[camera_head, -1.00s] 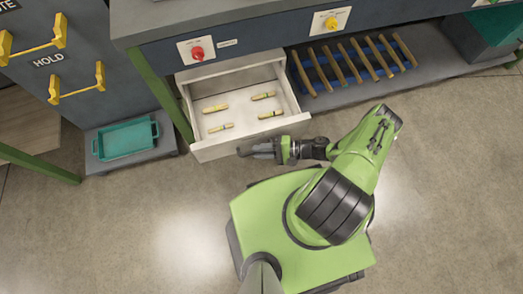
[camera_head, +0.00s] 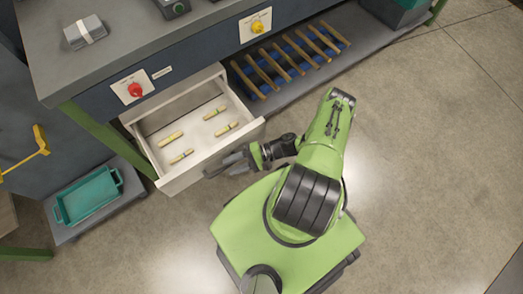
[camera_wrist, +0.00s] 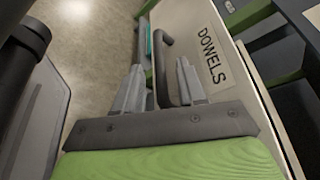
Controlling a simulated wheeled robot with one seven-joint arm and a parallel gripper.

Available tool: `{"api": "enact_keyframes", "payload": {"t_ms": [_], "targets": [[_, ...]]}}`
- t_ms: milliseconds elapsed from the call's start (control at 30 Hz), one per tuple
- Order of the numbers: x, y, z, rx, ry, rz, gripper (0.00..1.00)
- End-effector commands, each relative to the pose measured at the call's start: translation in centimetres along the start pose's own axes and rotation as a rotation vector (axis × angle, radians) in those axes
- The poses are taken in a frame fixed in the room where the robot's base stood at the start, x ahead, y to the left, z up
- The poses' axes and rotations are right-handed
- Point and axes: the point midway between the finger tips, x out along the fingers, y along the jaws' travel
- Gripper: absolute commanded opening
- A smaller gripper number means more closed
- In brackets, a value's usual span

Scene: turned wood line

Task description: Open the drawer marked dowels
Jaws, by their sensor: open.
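The drawer (camera_head: 238,134) stands pulled out from under the bench, with several short light-wood dowels (camera_head: 171,139) lying in it. The wrist view shows its front panel (camera_wrist: 222,28) with a label (camera_wrist: 211,55) reading DOWELS and a dark bar handle (camera_wrist: 161,70). My gripper (camera_head: 222,165) is at the drawer front in the head view. In the wrist view my gripper (camera_wrist: 158,92) is open, with one finger on each side of the handle. I cannot tell whether either finger touches it.
A blue rack (camera_head: 290,62) with several wooden rods lies on the low shelf to the right. A teal tray (camera_head: 88,196) sits on a low platform at left. Red (camera_head: 135,90) and yellow (camera_head: 257,27) knobs are on the bench front. Open floor lies to the right.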

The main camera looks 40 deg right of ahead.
Motion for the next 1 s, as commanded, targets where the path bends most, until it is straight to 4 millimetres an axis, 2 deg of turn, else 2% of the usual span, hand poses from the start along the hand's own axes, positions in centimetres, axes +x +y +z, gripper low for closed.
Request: {"api": "enact_keyframes", "payload": {"t_ms": [33, 200, 300, 433, 600, 1000], "targets": [[-1.5, 0.2, -0.3, -0.001, 0.007, 0.001, 0.40], [-6.5, 0.1, -0.2, -0.002, 0.008, 0.000, 0.40], [-9.2, 0.1, -0.1, -0.002, 0.007, 0.000, 0.40], [-11.9, 0.1, -0.1, -0.002, 0.005, -0.001, 0.40], [-13.3, 0.1, 0.0, 0.000, 0.001, 0.000, 0.40], [-13.3, 0.1, 0.0, 0.000, 0.000, 0.000, 0.40]]}}
